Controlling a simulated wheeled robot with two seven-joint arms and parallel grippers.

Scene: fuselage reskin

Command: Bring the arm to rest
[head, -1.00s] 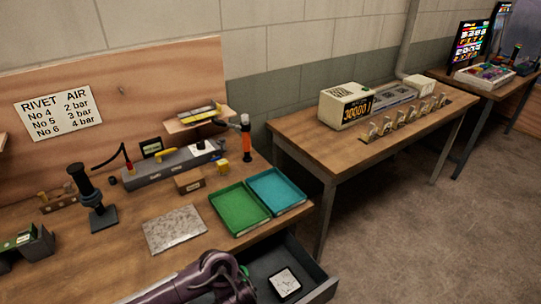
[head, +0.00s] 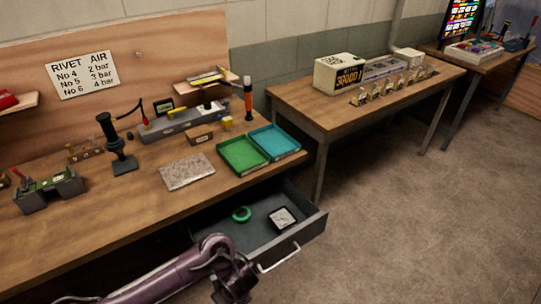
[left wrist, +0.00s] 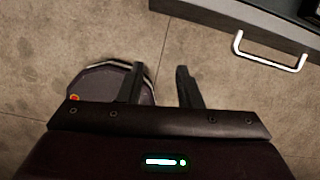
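My left arm comes in from the bottom left of the head view. Its gripper (head: 232,286) is low, in front of the open drawer (head: 305,222) and outside it. In the left wrist view the two dark fingers (left wrist: 160,88) stand apart with only floor between them, so the gripper is open and empty. The drawer's bright handle (left wrist: 270,58) shows at the upper right of that view, apart from the fingers. My right gripper is not in view.
The drawer holds a green ring (head: 241,214) and a square dial-like piece (head: 283,218). Above it, the workbench (head: 120,205) carries a green tray (head: 242,153), a teal tray (head: 274,142) and a speckled plate (head: 187,171). Open floor (head: 400,220) lies to the right.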

